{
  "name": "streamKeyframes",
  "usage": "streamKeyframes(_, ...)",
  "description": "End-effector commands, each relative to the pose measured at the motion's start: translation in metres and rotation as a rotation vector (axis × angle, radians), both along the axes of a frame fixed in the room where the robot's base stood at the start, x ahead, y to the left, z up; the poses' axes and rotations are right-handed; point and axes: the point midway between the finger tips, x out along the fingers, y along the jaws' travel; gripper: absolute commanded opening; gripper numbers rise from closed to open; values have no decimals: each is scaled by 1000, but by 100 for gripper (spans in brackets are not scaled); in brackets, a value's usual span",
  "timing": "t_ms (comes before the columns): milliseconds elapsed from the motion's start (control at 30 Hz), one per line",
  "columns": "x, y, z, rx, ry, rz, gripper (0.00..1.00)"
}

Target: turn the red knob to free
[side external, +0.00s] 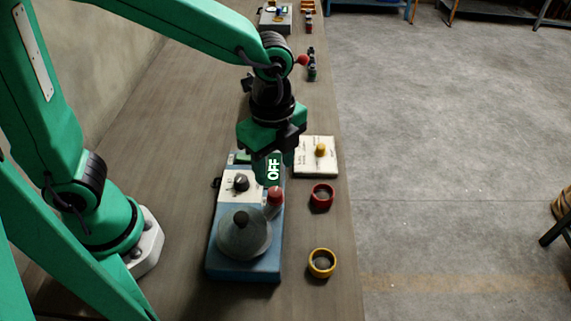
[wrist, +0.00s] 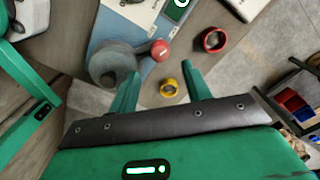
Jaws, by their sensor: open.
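The red knob (side external: 275,196) stands upright on the right side of a blue device (side external: 243,272), beside a grey dome with a dark top (side external: 242,240). In the wrist view the red knob (wrist: 160,50) shows beyond and between my fingertips, and nothing is between the fingers. My gripper (side external: 272,176) points down above the device, just behind the knob in the side view, open and apart from it. It also shows in the wrist view (wrist: 161,71). A green label reading OFF (side external: 273,169) shows at the fingers. Any marks around the knob are too small to read.
A white panel with a dark knob (side external: 241,182) sits behind the dome. A red ring (side external: 321,196) and a yellow ring (side external: 322,263) lie to the right. A white plate with a yellow knob (side external: 320,150) is farther back. The bench (side external: 318,305) is clear in front of the yellow ring.

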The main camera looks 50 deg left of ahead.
Motion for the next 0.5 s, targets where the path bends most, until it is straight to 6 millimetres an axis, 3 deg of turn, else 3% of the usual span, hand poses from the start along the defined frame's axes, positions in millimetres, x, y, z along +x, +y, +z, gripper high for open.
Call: streamKeyframes(500,0,0,-58,1,2,2,48)
